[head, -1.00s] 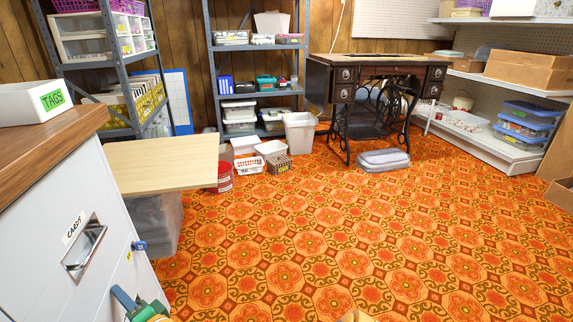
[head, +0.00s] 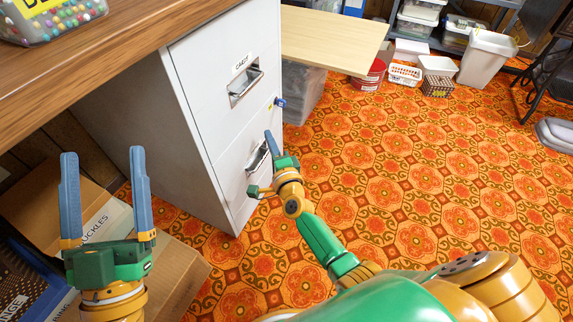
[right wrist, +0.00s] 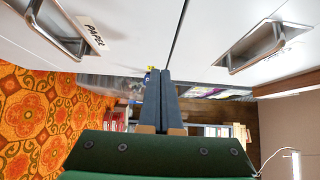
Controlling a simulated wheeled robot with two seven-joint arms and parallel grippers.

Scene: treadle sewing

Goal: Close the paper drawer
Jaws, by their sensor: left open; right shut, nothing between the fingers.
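The white filing cabinet (head: 150,125) stands under the wooden worktop. Its upper drawer is labelled CARDS (head: 244,82). The paper drawer (head: 231,178) is the lower one, its handle (head: 258,157) partly behind my right gripper. The right wrist view shows its PAPER label (right wrist: 91,33) and handle (right wrist: 52,38). Its front looks about level with the upper one; I cannot tell whether a small gap is left. My right gripper (head: 268,135) is shut and empty beside the lower handle; its fingers also show in the right wrist view (right wrist: 165,73). My left gripper (head: 102,153) is open and empty, left of the cabinet.
Cardboard boxes (head: 188,262) lie on the floor at lower left, near my left gripper. A pale board (head: 335,38) juts out beyond the cabinet. A small blue item (head: 280,102) is at the cabinet's right edge.

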